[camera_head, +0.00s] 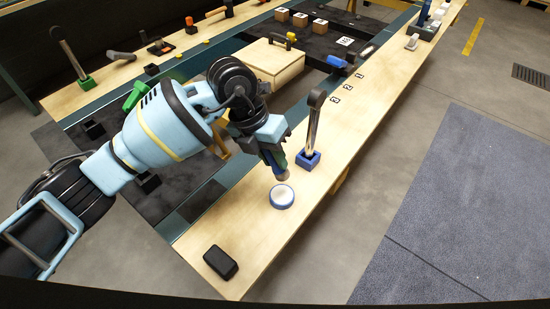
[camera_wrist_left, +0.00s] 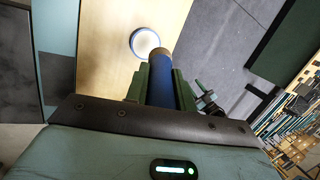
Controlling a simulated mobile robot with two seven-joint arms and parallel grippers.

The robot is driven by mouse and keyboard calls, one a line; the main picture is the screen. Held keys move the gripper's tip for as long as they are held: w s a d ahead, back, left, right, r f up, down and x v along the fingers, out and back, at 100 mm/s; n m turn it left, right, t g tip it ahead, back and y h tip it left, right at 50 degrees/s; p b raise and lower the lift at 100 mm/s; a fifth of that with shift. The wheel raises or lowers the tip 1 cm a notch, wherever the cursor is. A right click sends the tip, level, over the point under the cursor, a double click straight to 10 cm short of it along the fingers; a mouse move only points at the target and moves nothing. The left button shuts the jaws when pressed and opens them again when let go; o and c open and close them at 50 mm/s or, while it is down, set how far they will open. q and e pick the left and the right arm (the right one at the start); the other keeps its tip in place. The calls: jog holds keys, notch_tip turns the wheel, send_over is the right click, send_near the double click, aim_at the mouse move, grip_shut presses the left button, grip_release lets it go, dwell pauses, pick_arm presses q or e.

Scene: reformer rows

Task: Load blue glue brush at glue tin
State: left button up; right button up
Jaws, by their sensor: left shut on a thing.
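My left gripper (camera_head: 274,150) is shut on the blue glue brush (camera_head: 277,171). In the left wrist view the blue brush handle (camera_wrist_left: 160,85) lies between the two green fingers, with a brown tip pointing away from me. The glue tin (camera_head: 282,196) is a round blue tin with a white top, standing on the wooden bench. In the head view the brush tip is just above the tin's far edge; I cannot tell whether it touches. The tin also shows in the left wrist view (camera_wrist_left: 144,42), just beyond the brush tip. My right gripper is not in view.
A blue block with an upright dark-headed tool (camera_head: 311,130) stands on the bench close behind the tin. A black box (camera_head: 220,262) lies near the bench's front end. Numbered marks (camera_head: 347,87) lie farther along the bench. Clear floor lies to the right.

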aim_at(273, 168)
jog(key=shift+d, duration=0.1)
